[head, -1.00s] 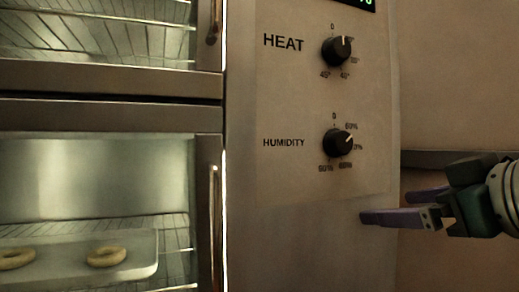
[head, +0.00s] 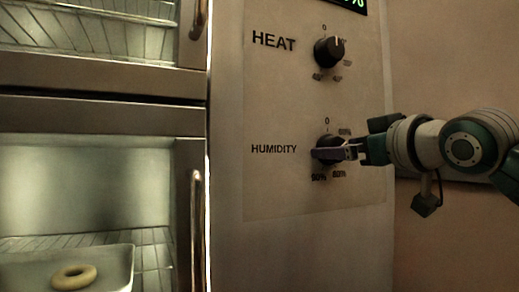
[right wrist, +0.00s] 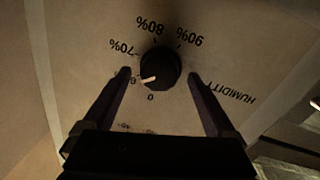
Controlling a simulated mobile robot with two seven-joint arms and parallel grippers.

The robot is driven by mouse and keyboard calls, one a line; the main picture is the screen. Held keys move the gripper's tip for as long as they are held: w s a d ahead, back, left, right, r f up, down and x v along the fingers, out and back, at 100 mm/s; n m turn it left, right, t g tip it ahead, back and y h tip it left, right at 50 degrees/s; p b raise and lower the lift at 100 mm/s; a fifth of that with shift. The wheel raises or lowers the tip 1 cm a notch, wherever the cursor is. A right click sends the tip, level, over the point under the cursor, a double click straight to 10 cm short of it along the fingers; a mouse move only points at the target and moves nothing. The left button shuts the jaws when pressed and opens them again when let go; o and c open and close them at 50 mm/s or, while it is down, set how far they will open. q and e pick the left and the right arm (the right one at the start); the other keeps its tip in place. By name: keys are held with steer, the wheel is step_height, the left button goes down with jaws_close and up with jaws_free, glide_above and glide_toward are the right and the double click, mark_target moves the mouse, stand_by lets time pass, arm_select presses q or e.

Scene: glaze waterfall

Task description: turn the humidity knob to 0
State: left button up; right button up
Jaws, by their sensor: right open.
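The black humidity knob (head: 328,142) is on the panel beside the word HUMIDITY, partly covered by my right gripper (head: 335,152) in the head view. In the right wrist view the knob (right wrist: 162,66) lies between the two fingertips of my right gripper (right wrist: 159,75), with a gap on each side. The gripper is open and around the knob; I see no contact. The knob's white mark points toward the label beginning with 6, a little away from the 0. My left gripper is not in view.
The black heat knob (head: 328,52) is above the humidity knob, below a green display (head: 350,4). To the left, the lower oven door has a vertical handle (head: 196,230).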

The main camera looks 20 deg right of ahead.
steer(key=shift+w, duration=0.2)
steer(key=shift+c, duration=0.2)
steer(key=c, duration=1.3)
steer(key=shift+f+n+t+y+p, duration=0.2)
steer(key=shift+n+p, duration=1.25)
steer(key=shift+n, duration=1.1)
steer(key=shift+f+n+t+y+p, duration=0.1)
steer(key=shift+n+t+y+p, duration=0.1)
steer(key=shift+n+p, duration=1.8)
steer(key=shift+n+b, duration=0.6)
steer(key=shift+n, duration=0.15)
